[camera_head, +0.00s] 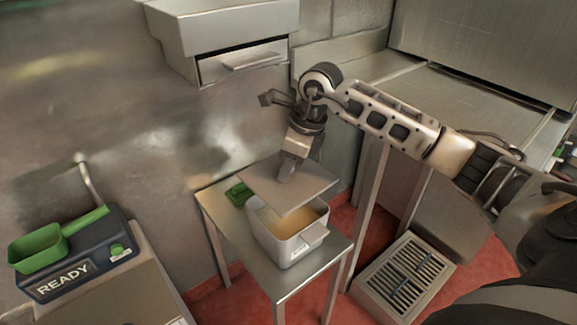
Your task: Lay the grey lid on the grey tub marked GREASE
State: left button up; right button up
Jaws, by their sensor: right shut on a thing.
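The grey tub (284,248) stands on a small metal table, with pale yellowish contents showing inside. A white label is on its front, but I cannot read it. The grey lid (300,189) is a flat plate above the tub, covering its back part and reaching past it to the left and back. The front part of the tub's opening shows uncovered. My right gripper (287,172) is shut on the lid from above, near its middle. I cannot tell whether the lid touches the tub's rim. My left gripper is not in view.
A green object (238,193) lies on the metal table (325,258) left of the lid. A dark scale marked READY (75,270) holds a green scoop (42,247) at left. A floor grate (405,272) is at right. A metal drawer unit (235,60) hangs on the wall.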

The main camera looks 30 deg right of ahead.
aim_at(292, 176)
jog(key=shift+d+f+b, duration=0.15)
jog(key=shift+f+b, duration=0.15)
jog(key=shift+f, duration=0.2)
notch_tip(292, 176, down, 5)
jog(key=b, duration=0.3)
jog(key=shift+b, duration=0.3)
jog(key=shift+w+r+p, duration=0.1)
jog(key=shift+r+p, duration=0.2)
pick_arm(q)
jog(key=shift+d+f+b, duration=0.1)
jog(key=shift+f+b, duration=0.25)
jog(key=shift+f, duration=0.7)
pick_arm(e)
jog(key=shift+f, duration=0.25)
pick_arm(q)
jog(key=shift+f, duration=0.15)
pick_arm(e)
jog(key=shift+f, duration=0.1)
pick_arm(q)
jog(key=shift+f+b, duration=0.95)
jog(key=shift+b, duration=0.1)
pick_arm(e)
jog(key=shift+f, duration=1.25)
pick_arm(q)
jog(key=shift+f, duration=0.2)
pick_arm(e)
jog(key=shift+f, duration=0.15)
